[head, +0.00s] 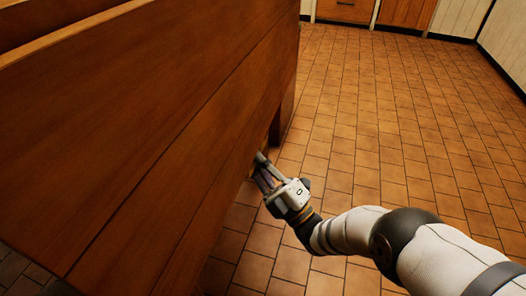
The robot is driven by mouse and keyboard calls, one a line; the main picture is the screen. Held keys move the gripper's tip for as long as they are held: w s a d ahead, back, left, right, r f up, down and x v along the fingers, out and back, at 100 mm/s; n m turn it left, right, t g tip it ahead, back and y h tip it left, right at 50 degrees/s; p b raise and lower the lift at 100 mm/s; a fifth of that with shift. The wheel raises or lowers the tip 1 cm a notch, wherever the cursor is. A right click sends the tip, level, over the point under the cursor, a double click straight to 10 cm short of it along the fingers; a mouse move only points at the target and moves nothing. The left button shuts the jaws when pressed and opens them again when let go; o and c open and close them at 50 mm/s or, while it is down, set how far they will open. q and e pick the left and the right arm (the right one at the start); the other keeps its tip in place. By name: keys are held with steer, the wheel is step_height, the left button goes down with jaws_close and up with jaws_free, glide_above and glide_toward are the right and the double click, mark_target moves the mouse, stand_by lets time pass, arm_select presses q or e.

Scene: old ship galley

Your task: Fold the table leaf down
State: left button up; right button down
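A large brown wooden panel of wide boards, seemingly the table leaf (150,125), fills the left of the head view. It stands steeply, its pale upper edge running from the left side to the top. I cannot tell its exact angle. My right gripper (261,164) reaches in from the right, with its fingertips at the panel's lower right edge, close to or touching it. The tips are small and partly lost against the wood, so their opening and any grip are unclear. My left gripper is out of view.
A dark wooden leg (283,113) stands under the panel's far end. The brown tiled floor (400,130) is clear to the right. Wooden cabinet fronts (405,12) and a pale panelled wall (505,40) lie at the back.

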steer(key=shift+a+f, duration=0.1)
steer(key=shift+a, duration=0.1)
stand_by(0.3)
steer(key=c, duration=1.7)
jaws_free()
steer(key=shift+a, duration=0.15)
steer(key=v, duration=1.2)
